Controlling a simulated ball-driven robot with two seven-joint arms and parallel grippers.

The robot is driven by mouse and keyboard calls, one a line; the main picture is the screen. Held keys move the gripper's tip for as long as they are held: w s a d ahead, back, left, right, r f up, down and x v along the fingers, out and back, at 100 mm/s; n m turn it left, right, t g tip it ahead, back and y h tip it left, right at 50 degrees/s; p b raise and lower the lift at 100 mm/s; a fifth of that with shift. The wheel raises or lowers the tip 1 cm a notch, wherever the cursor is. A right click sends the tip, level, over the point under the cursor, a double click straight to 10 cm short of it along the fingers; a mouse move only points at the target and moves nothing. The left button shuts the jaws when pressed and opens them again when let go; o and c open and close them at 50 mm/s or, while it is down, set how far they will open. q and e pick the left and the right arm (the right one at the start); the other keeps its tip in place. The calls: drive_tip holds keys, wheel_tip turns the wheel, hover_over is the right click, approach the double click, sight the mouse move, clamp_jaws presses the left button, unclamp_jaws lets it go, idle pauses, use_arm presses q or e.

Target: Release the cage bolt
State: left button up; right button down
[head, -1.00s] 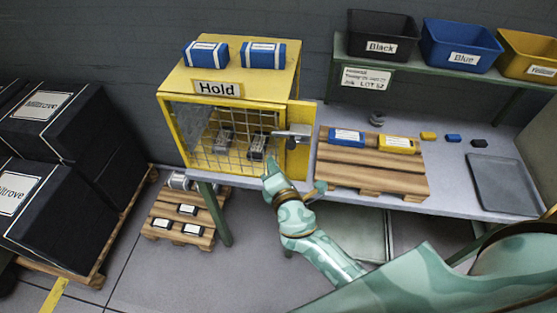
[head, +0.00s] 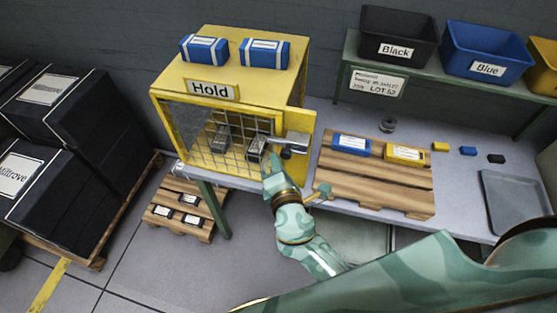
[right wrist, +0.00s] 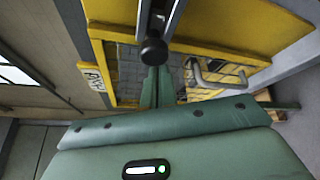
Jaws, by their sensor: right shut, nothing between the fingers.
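The yellow cage (head: 163,125) marked "Hold" stands on the bench, with its wire mesh front closed. The grey bolt (head: 297,141) sits at the right side of the mesh front. In the right wrist view, a metal bar ends in a round black knob (right wrist: 154,51), above and in front of my fingers. My right gripper (head: 270,163) is just below and left of the bolt, its fingers shut and empty. The fingers (right wrist: 156,86) also show in the right wrist view, pointing at the cage. I cannot tell whether they touch the bolt. My left gripper is out of view.
A grey U-shaped handle (right wrist: 218,76) sticks out from the cage front. Blue boxes (head: 265,53) lie on the cage. A wooden pallet (head: 375,185) with two boxes stands to the right; a grey tray (head: 515,200) lies beyond.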

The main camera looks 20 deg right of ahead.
drive_tip(key=shift+s, duration=0.1)
drive_tip(key=d, duration=0.1)
drive_tip(key=s+d, duration=0.2)
drive_tip(key=d, duration=0.1)
drive_tip(key=shift+s, duration=0.25)
